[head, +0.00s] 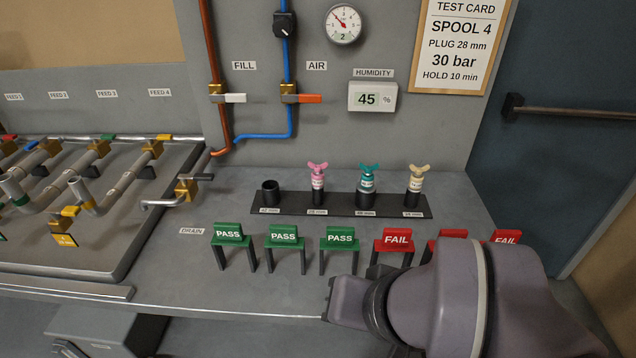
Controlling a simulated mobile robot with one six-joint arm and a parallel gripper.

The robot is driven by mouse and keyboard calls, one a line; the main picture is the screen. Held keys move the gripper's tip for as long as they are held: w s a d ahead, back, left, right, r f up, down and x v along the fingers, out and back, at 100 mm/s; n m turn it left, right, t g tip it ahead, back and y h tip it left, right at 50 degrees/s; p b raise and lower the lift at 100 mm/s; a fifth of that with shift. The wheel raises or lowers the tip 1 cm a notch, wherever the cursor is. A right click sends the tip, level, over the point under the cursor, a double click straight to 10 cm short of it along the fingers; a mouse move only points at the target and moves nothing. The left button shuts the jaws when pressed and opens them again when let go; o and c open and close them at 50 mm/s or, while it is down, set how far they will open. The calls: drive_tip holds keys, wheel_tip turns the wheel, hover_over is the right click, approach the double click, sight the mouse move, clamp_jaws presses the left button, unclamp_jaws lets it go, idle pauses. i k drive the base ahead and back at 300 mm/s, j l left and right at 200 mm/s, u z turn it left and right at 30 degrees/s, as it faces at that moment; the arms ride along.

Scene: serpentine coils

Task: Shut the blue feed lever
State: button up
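The blue feed lever (31,145) is a small blue handle on the second feed pipe, at the far left of the head view, below the FEED 2 label (58,95). It is small and partly crowded by the pipes, so I cannot make out its exact angle to its pipe. My gripper (329,299) is at the lower middle, over the front of the bench and far to the right of the lever. It is seen from the side, largely behind my own wrist, and its fingers do not show clearly.
Other feed levers, red (8,137), green (107,136) and yellow (164,137), stand near the blue one. Green PASS signs (284,234) and red FAIL signs (397,239) line the bench front. Behind them is a black plug rack (340,204). A drain valve (186,189) stands right of the tray.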

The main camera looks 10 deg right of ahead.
sight(30, 145)
drive_tip(key=u, duration=1.3)
